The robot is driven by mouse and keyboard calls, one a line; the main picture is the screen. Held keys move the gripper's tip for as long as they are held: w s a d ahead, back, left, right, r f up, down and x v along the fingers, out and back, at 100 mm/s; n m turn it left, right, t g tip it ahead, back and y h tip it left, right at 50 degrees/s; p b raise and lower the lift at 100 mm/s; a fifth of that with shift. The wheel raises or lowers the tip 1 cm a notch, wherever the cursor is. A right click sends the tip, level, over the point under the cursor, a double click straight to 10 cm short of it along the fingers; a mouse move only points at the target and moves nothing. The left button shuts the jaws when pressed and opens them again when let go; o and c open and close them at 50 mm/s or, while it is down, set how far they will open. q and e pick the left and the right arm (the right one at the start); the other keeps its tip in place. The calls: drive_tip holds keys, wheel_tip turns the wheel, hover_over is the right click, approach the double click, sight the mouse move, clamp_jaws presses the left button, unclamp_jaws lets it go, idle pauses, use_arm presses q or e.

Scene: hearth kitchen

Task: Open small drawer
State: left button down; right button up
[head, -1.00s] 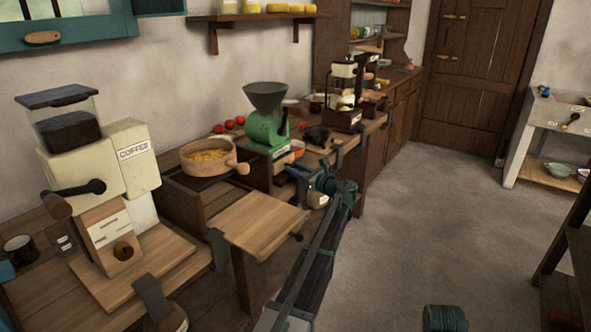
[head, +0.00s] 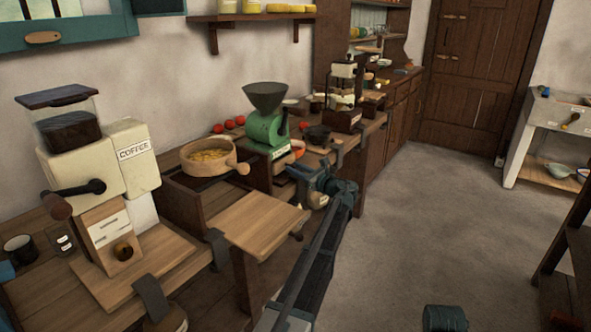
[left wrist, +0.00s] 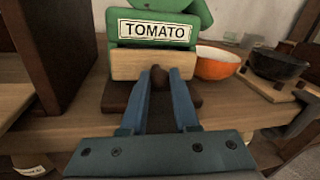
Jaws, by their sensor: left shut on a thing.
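A green mill (head: 267,130) with a dark hopper stands on the counter in the head view. In the left wrist view its label plate reads TOMATO (left wrist: 154,31). Below the label is the small drawer's pale wooden front (left wrist: 125,65) with a dark round knob (left wrist: 158,72). My left gripper (left wrist: 165,78) is shut on the knob, with a blue finger on each side. In the head view my left gripper (head: 297,172) reaches in at the mill's front, hiding much of the drawer. I cannot tell how far the drawer is out.
An orange bowl (left wrist: 217,63) and a black pot (left wrist: 278,66) stand right of the mill. A dark wooden stand (left wrist: 55,50) rises close on the left. A coffee grinder (head: 95,160) and a wooden pan (head: 207,160) are farther left in the head view.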

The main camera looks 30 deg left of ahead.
use_arm(q)
drive_tip(key=d, duration=0.6)
drive_tip(key=shift+s+d, duration=0.2)
drive_tip(key=shift+s, duration=0.1)
drive_tip(key=c, duration=0.7)
unclamp_jaws()
drive_tip(key=shift+o, duration=0.2)
drive_tip(key=v, duration=1.3)
drive_tip(key=shift+d, duration=0.4)
